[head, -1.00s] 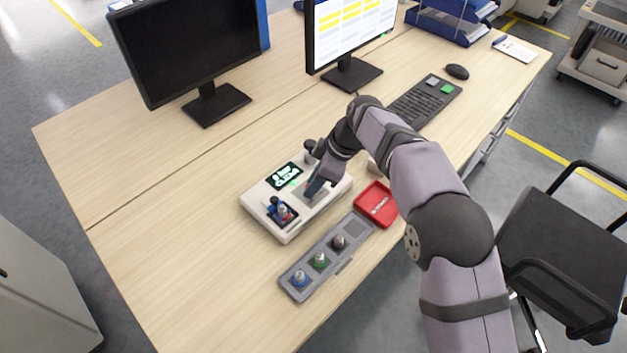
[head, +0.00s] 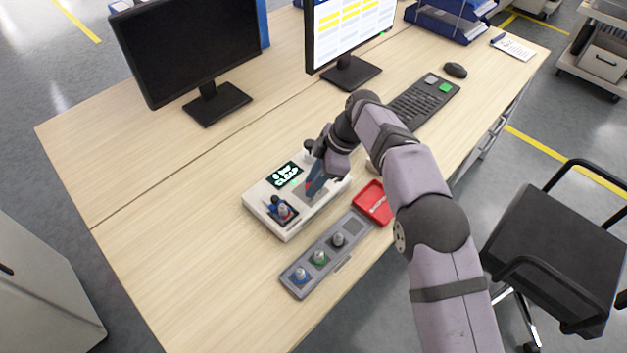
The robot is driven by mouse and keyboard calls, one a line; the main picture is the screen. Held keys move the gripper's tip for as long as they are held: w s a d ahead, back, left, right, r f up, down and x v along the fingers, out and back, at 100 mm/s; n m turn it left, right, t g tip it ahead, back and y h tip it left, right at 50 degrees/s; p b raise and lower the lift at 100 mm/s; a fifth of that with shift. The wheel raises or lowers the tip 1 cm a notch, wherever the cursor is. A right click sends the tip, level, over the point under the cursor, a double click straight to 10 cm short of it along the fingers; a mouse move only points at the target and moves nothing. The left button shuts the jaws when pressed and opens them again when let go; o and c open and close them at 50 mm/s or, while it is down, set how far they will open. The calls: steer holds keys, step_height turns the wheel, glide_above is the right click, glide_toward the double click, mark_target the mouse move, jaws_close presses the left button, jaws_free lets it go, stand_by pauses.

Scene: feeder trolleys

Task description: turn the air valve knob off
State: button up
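A white tester box (head: 262,214) stands on the desk with a lit display (head: 286,174) on top. A black knob-like part (head: 309,146) shows at its back edge, just behind my gripper; I cannot tell if it is the air valve knob. My gripper (head: 312,190) points down over the right part of the box.
A grey tray (head: 325,262) with several knob-like parts lies in front of the box. A red dish (head: 373,203) is to the right, close under my arm. A keyboard (head: 415,105) and monitors (head: 190,45) stand behind. The desk left of the box is clear.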

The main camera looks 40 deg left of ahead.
mark_target(325, 191)
steer(key=o, duration=0.4)
steer(key=v, duration=0.7)
steer(key=shift+r+b, duration=0.15)
steer(key=shift+b, duration=0.25)
steer(key=shift+w+d, duration=0.1)
